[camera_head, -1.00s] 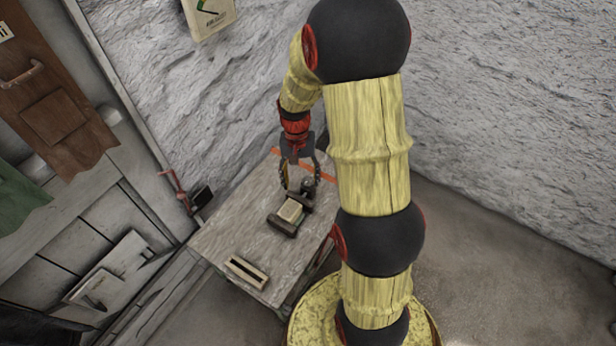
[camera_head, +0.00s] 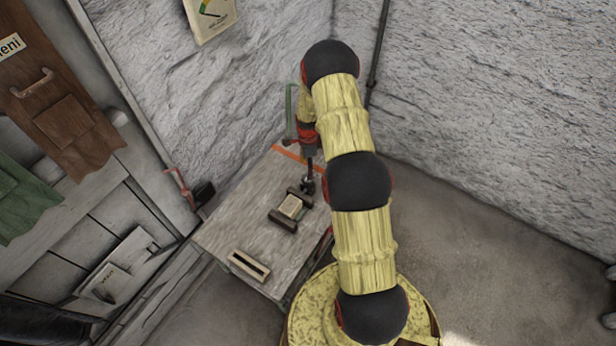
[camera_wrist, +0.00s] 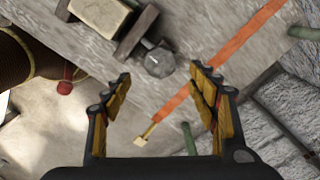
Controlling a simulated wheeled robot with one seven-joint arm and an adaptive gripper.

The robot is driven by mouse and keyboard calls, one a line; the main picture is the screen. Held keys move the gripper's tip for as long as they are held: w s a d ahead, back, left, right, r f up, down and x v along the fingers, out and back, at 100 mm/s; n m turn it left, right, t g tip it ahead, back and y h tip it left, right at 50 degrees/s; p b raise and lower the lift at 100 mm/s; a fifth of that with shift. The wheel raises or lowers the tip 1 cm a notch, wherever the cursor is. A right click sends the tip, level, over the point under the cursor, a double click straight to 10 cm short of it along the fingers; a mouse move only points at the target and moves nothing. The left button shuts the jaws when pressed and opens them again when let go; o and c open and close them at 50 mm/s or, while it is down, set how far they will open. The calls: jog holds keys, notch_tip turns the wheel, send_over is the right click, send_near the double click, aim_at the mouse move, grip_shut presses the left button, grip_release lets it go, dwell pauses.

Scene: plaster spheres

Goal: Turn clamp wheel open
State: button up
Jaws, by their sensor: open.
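The clamp (camera_head: 283,222) lies on the small worktable (camera_head: 228,228) with a pale block (camera_head: 291,207) between its dark jaws. Its round grey wheel (camera_wrist: 159,62) shows in the wrist view beyond my fingertips, beside the dark jaw (camera_wrist: 138,32). The pale block also shows there (camera_wrist: 100,14), cut by the top edge. My gripper (camera_wrist: 161,83) is open and empty, its fingers apart with the wheel ahead of the gap, not between them.
A slotted wooden box (camera_head: 249,265) sits at the table's near edge. Rough walls stand behind the table. The table's left part is clear.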

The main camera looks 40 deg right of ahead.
jog(key=shift+f, duration=3.85)
jog(key=c, duration=0.3)
jog(key=c, duration=0.8)
jog(key=shift+c, duration=0.3)
